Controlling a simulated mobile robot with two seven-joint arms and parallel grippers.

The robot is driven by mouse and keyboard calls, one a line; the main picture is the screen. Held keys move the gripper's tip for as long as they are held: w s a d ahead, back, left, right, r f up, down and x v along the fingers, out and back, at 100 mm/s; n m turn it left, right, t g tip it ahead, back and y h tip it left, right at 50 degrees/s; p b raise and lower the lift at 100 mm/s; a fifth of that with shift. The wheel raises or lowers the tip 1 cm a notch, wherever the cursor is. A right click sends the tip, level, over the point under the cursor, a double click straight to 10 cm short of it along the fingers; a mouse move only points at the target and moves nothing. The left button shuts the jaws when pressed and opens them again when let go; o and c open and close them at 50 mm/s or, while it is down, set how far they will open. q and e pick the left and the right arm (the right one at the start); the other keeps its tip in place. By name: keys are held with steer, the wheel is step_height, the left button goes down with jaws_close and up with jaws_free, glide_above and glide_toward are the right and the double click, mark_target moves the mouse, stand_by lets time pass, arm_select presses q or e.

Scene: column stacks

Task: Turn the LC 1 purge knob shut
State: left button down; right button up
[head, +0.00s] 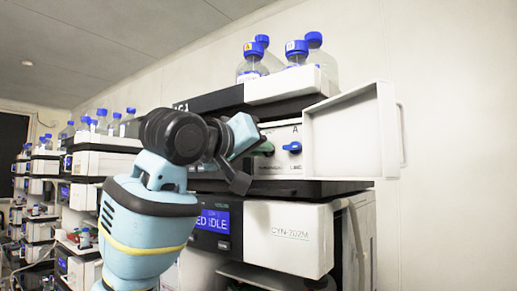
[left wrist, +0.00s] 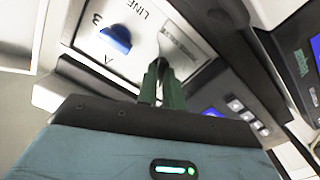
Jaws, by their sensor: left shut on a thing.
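The pump module's white front panel (head: 265,166) is exposed in the head view, with its white door swung open to the right. A blue knob (head: 292,147) marked A and LINE sits on it; it also shows in the left wrist view (left wrist: 115,39), clear of the fingers. My left gripper (head: 264,148) is at the panel just left of the blue knob. The knob's angle cannot be told. My right gripper is not in view.
The open door (head: 345,133) stands out right of the panel. Bottles with blue caps (head: 252,64) stand on top of the stack. More stacks recede at left; the wall at right is bare.

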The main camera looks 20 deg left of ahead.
arm_select(q)
steer(key=m, duration=0.5)
stand_by(0.6)
steer(key=c, duration=1.5)
jaws_free()
steer(key=shift+c, duration=0.2)
steer(key=shift+s, duration=0.1)
steer(key=v, duration=0.7)
steer(key=shift+s+a, duration=0.15)
steer(key=shift+s, duration=0.15)
